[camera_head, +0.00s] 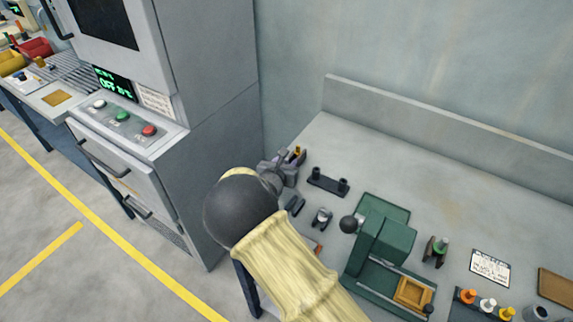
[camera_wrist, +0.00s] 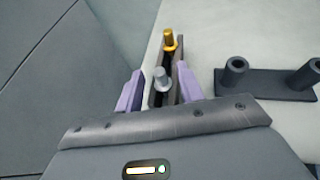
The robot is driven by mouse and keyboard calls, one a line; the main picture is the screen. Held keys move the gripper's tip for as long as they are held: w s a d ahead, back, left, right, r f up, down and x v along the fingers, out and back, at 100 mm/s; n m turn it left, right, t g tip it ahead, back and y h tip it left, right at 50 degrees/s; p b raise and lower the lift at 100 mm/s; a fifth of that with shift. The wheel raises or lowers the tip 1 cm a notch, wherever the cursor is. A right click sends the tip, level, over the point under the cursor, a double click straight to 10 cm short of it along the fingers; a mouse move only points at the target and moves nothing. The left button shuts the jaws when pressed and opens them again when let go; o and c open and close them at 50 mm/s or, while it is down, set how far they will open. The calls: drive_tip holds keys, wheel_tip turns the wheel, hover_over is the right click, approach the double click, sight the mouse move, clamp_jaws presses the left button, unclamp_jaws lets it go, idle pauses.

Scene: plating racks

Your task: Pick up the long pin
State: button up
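Two pins stand in a narrow dark holder (camera_wrist: 178,88) on the grey bench. A silver-grey pin (camera_wrist: 161,79) is nearer me, and a gold pin (camera_wrist: 168,40) stands behind it. I cannot tell for sure which is the long one. My gripper (camera_wrist: 160,84) is open, with its two purple fingers apart on either side of the silver pin. Gaps show between fingers and pin. In the head view my gripper (camera_head: 287,163) is over the bench's left end, the gold pin (camera_head: 298,153) shows just beyond it, and the silver pin is hidden.
A black base with two hollow posts (camera_head: 328,182) stands just right of my gripper. A green press (camera_head: 382,243) with a black ball handle is further right. A grey machine cabinet (camera_head: 200,150) is on the left. The bench's back is clear.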

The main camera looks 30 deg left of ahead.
clamp_jaws()
drive_tip(key=shift+r, duration=0.1)
idle(0.3)
wheel_tip(320, 180, up, 18)
drive_tip(key=shift+p, duration=0.3)
idle(0.7)
